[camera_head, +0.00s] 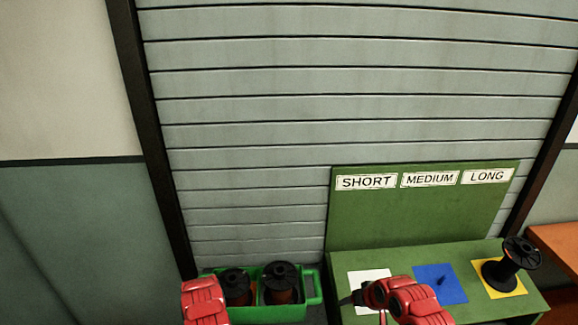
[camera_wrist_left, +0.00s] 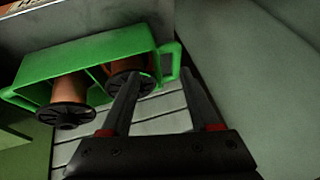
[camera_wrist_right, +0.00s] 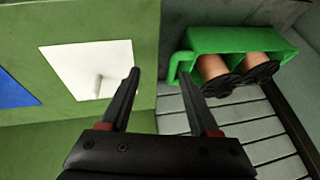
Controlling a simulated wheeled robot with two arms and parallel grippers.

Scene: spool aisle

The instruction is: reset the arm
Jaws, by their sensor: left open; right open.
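My left gripper (camera_wrist_left: 160,73) is open and empty, with the green crate (camera_wrist_left: 88,66) and its two spools beyond and to the left of its fingers in the left wrist view. In the head view only my red left arm shows, in front of the crate. My right gripper (camera_wrist_right: 159,73) is open and empty, between the white square (camera_wrist_right: 75,60) and the crate in the right wrist view. In the head view my red right arm partly covers the green stand, and the right gripper's dark end shows by the white square. Neither gripper visibly touches anything.
The crate holds two copper-wound spools (camera_head: 281,272) with black flanges. The green stand (camera_head: 350,230) is labelled SHORT, MEDIUM, LONG. A spool (camera_head: 512,262) stands on the yellow square (camera_head: 490,289). The blue square (camera_head: 428,291) has a bare peg. A slatted wall is behind.

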